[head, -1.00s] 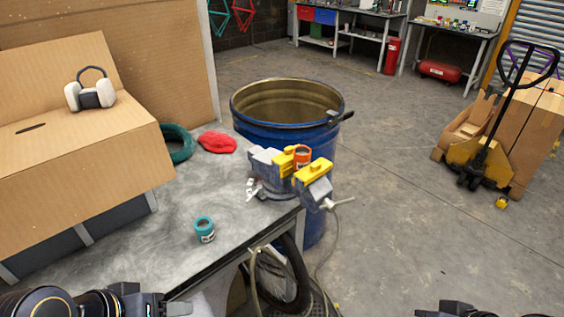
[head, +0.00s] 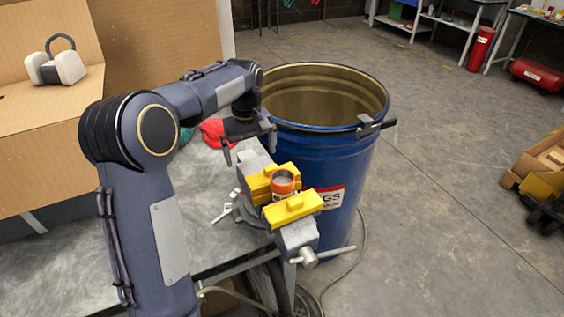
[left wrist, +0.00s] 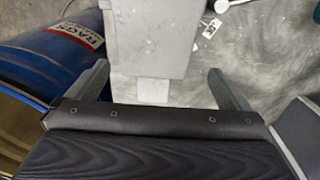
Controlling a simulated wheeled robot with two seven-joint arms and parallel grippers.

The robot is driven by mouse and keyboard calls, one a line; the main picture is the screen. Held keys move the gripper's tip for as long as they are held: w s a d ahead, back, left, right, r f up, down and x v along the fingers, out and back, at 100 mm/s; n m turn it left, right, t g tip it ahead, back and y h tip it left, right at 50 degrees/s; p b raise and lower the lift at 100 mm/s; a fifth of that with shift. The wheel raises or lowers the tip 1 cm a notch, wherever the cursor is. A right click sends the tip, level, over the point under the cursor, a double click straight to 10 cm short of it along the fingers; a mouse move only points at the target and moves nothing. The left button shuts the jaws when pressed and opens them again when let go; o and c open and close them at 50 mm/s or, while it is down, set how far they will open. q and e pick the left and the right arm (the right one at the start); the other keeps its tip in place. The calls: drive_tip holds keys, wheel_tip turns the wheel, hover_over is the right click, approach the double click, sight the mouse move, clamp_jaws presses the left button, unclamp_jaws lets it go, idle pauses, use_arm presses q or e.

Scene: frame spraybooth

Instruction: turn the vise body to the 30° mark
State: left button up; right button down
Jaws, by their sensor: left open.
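The vise stands on the front right corner of the grey workbench. My left gripper (head: 250,152) is open over the back end of the vise body, fingers pointing down. In the left wrist view, the grey vise body (left wrist: 150,45) lies between the two spread fingers (left wrist: 157,78), with gaps on both sides. A white tag (left wrist: 212,28) shows beside the vise. I cannot read any angle marks. My right gripper is out of view.
A blue drum (head: 330,155) stands close behind and right of the vise. A red cloth (head: 213,131) lies on the workbench (head: 215,235) behind my left forearm. A cardboard box (head: 50,130) with ear defenders (head: 55,65) is at left. Open floor lies at right.

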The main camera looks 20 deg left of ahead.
sight(254, 163)
use_arm(q)
drive_tip(key=shift+w+d+f, duration=0.15)
drive_tip(key=shift+w+f, duration=0.2)
drive_tip(key=shift+w, duration=0.15)
wheel_tip(254, 163, down, 7)
drive_tip(key=shift+s+f, duration=0.1)
drive_tip(key=shift+f, duration=0.1)
drive_tip(key=c, duration=1.3)
